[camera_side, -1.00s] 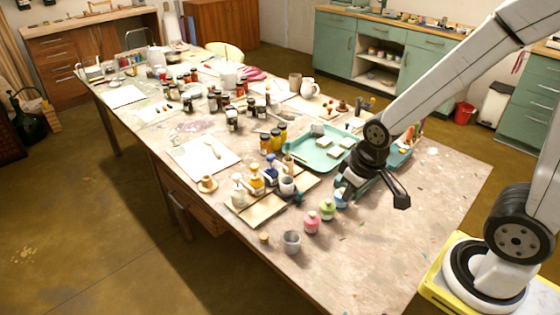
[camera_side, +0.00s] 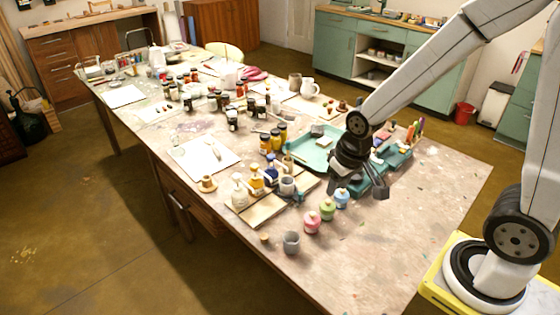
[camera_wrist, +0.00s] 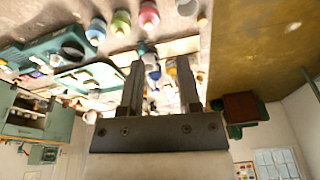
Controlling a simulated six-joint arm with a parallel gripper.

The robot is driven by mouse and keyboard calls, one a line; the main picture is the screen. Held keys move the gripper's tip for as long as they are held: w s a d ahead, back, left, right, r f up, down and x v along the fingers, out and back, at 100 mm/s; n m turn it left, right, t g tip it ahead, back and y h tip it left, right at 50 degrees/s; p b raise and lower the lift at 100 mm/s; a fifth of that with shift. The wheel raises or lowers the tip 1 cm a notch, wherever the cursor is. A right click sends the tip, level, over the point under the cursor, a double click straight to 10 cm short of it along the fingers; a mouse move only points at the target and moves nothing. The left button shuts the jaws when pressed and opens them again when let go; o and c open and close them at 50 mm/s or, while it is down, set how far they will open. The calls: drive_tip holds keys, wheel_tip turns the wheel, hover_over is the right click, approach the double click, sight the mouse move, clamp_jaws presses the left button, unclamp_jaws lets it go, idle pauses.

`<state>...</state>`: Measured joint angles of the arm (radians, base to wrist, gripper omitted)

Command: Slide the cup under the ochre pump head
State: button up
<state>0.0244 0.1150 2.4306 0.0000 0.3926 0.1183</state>
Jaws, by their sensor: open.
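The ochre pump bottle (camera_side: 257,184) stands on a wooden board between a cream pump bottle (camera_side: 239,194) and a dark blue one (camera_side: 271,175). A small grey cup (camera_side: 287,187) stands close in front of the blue bottle. Another grey cup (camera_side: 291,242) stands apart near the table's front edge; it also shows at the top of the wrist view (camera_wrist: 187,6). My gripper (camera_side: 358,190) is open and empty, right of the bottles and apart from them. In the wrist view the pump bottles show small between the fingers (camera_wrist: 160,66); the cup beside them is unclear there.
Pink (camera_side: 312,222), green (camera_side: 327,209) and blue (camera_side: 342,198) jars stand in a row between my gripper and the front cup. A small cork-coloured piece (camera_side: 264,237) lies left of the front cup. The front right tabletop is clear.

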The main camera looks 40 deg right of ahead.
drive_tip(key=w+d+f+m+g, duration=0.1)
drive_tip(key=w+d+f+m, duration=0.15)
drive_tip(key=w, duration=0.35)
drive_tip(key=w+d+f+m, duration=0.2)
drive_tip(key=w+m, duration=0.1)
drive_tip(key=w, duration=0.2)
drive_tip(key=m+g, duration=0.1)
drive_tip(key=m, duration=0.5)
hover_over(301, 193)
drive_tip(key=f, duration=0.7)
drive_tip(key=shift+s+a+f, duration=0.1)
drive_tip(key=shift+a+f, duration=0.1)
drive_tip(key=shift+f, duration=0.2)
drive_tip(key=shift+w+d+f+m, duration=0.2)
drive_tip(key=shift+f+m, duration=0.05)
drive_tip(key=shift+f, duration=0.1)
drive_tip(key=shift+f, duration=0.1)
drive_tip(key=shift+f, duration=3.75)
clamp_jaws()
